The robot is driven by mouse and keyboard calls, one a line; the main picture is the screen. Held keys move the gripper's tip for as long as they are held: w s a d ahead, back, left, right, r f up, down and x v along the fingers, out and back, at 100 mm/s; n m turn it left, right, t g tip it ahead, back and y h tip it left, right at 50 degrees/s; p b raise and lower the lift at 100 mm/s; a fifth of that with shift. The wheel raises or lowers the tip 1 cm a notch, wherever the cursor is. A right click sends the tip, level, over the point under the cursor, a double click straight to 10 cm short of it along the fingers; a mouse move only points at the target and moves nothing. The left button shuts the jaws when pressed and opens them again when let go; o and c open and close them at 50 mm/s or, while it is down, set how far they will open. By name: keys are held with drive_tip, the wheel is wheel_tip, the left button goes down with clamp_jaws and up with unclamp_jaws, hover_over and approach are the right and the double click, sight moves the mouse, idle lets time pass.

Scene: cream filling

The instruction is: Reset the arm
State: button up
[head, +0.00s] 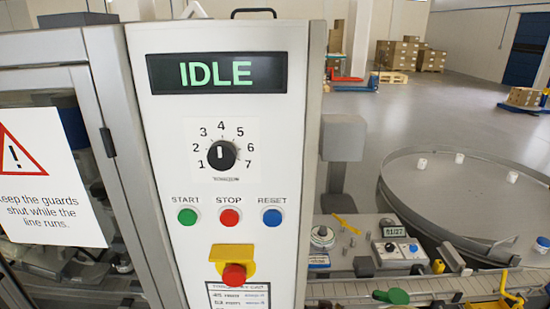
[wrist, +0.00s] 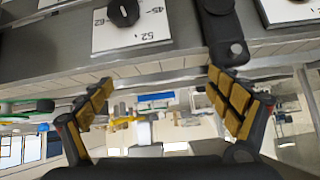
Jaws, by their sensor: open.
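My gripper (wrist: 160,108) shows in the wrist view with its two yellow-padded fingers spread wide apart. It is open and nothing is between the fingers. Beyond the fingers, the wrist view shows a grey machine edge with a black knob (wrist: 123,12) on a white scale plate (wrist: 130,38). My gripper does not show in the head view. There, a control panel (head: 150,200) stands with a display (head: 217,73) reading IDLE, a black dial (head: 222,155), and green, red and blue buttons.
A red emergency knob (head: 234,275) on a yellow block sits low on the panel. A guard door with a warning sign (head: 45,180) is at the left. A round table (head: 460,190) with white jars and a conveyor (head: 400,288) are at the right. Open floor lies behind.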

drive_tip(key=s+a+r+n+g+y, duration=0.1)
drive_tip(key=s+r+g, duration=0.25)
drive_tip(key=s, duration=0.45)
drive_tip(key=s+a+r+n+g+y, duration=0.1)
drive_tip(key=s+r+g, duration=0.25)
drive_tip(key=s, duration=0.45)
drive_tip(key=s+d+r+t, duration=0.1)
drive_tip(key=s+d+r, duration=0.3)
drive_tip(key=r, duration=0.4)
drive_tip(key=s+d+r+t+h, duration=0.1)
drive_tip(key=s+d+r, duration=0.3)
drive_tip(key=r, duration=0.4)
drive_tip(key=shift+s+d+r+t+h, duration=0.2)
drive_tip(key=shift+s+t+h, duration=0.1)
drive_tip(key=shift+s+t, duration=0.15)
drive_tip(key=shift+s, duration=0.1)
drive_tip(key=shift+c, duration=0.4)
